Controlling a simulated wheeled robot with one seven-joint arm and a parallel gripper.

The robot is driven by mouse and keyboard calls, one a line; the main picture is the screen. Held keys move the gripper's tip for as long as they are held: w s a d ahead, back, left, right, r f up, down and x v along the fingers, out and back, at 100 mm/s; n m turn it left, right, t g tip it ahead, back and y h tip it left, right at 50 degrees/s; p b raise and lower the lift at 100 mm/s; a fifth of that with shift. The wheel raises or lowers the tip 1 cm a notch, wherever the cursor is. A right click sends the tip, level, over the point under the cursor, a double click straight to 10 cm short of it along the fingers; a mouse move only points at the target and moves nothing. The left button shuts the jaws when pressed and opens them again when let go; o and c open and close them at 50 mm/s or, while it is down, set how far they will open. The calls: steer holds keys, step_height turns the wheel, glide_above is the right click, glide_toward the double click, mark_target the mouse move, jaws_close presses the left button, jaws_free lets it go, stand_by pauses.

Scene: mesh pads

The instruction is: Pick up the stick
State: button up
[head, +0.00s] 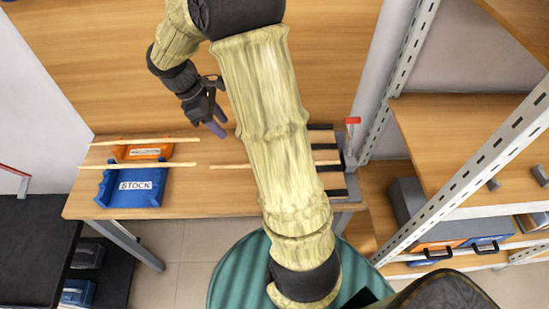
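A thin pale wooden stick (230,165) lies on the wooden table, and my arm hides its middle. Its right part shows again to the right of my arm. A second pale stick (130,165) lies across the blue bin marked STOCK (128,197). A third stick (115,143) lies across the orange bin (148,157) behind it. My gripper (220,130), dark with purple fingertips, points down beside the stick on the table, to the left of my arm link. Its fingers overlap in this view, so their opening cannot be seen. No stick shows in it.
The wooden table (215,200) has bare room in front of the sticks. Dark strips and a red-handled clamp (351,135) are at its right end. A metal shelf rack (480,165) stands at right. A black surface (30,240) is at left. My arm crosses the middle.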

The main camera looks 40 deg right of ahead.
steer(key=shift+s, duration=0.1)
steer(key=x, duration=1.2)
steer(key=shift+f, duration=0.1)
steer(key=shift+x, duration=2.6)
steer(key=shift+s, duration=0.15)
jaws_close()
